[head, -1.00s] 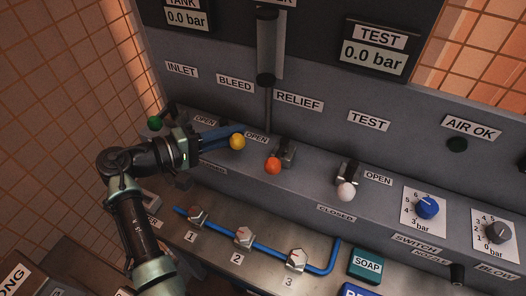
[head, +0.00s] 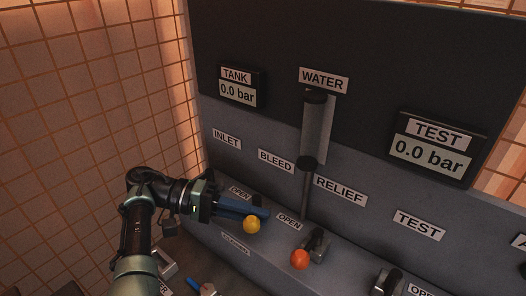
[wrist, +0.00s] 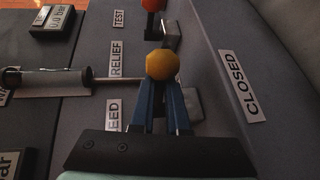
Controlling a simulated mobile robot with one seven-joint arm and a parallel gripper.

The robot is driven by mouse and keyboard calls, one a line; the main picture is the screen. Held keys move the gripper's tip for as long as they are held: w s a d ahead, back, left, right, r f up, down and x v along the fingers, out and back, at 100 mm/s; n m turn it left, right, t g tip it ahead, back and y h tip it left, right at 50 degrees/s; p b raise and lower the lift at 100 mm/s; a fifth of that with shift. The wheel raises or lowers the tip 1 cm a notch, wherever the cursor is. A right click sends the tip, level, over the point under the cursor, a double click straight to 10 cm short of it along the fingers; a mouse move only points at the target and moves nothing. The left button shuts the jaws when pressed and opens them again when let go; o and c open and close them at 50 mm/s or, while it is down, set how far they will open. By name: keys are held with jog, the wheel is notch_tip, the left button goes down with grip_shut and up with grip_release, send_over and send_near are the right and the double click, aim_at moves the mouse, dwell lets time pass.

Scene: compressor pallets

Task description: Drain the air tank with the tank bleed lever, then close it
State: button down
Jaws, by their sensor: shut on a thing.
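The bleed lever ends in a yellow knob (head: 251,224), below the BLEED label (head: 276,161). My gripper (head: 262,213) reaches in from the left with blue fingers shut on the lever at the knob. In the wrist view the yellow knob (wrist: 162,65) shows at the fingertips (wrist: 160,88), which hide most of the lever. A CLOSED label (wrist: 243,86) lies to the right of the knob there, apart from it. The TANK readout (head: 238,94) shows 0.0 bar.
The relief lever's orange knob (head: 299,259) is close to the right of my gripper. The TEST readout (head: 430,154) shows 0.0 bar. A vertical WATER tube (head: 317,130) stands on the panel behind. A tiled wall (head: 90,90) is at the left.

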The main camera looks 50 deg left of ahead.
jog(key=shift+d+f, duration=0.1)
jog(key=shift+d, duration=0.05)
jog(key=c, duration=0.9)
grip_release()
jog(key=shift+s, duration=0.1)
jog(key=shift+s+a+r, duration=0.15)
jog(key=shift+a+r, duration=0.05)
jog(key=shift+a, duration=0.15)
jog(key=b+v, duration=0.1)
jog(key=v, duration=0.3)
jog(key=shift+s+f, duration=0.1)
jog(key=shift+s+a+b, duration=0.35)
jog(key=shift+a+b, duration=0.15)
jog(key=shift+b, duration=0.35)
jog(key=shift+s+a+r+b, duration=0.3)
jog(key=shift+s+a+b, duration=0.15)
jog(key=shift+a, duration=0.05)
